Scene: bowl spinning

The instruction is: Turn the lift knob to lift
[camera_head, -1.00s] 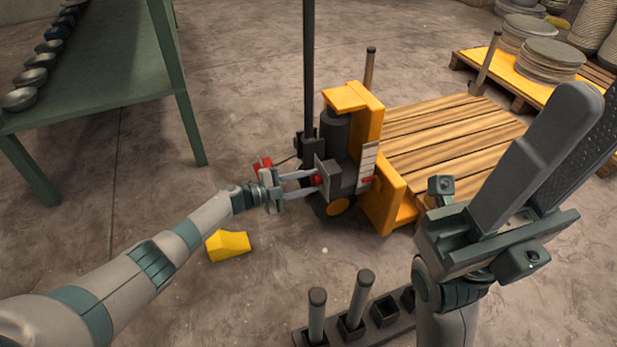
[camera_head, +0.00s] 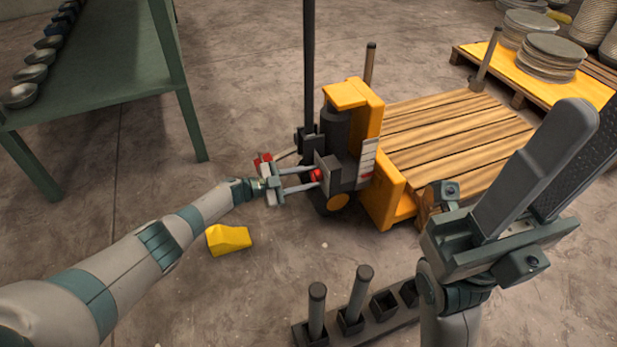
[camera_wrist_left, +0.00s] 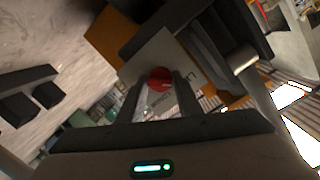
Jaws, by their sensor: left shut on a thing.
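The lift knob (camera_head: 316,176) is a small red knob on the grey control box of the yellow pallet lift (camera_head: 366,140). My left gripper (camera_head: 312,181) reaches in from the left and is shut on the knob. My right gripper (camera_head: 565,160) is raised in the right foreground, pointing up, with its two fingers apart and nothing visible between them.
A wooden pallet (camera_head: 450,135) sits on the lift's far side. A green table (camera_head: 110,60) with several bowls stands at the left. A yellow block (camera_head: 228,240) lies on the floor below my left arm. A dark rack with posts (camera_head: 340,327) is in front. A plate-laden pallet stands back right.

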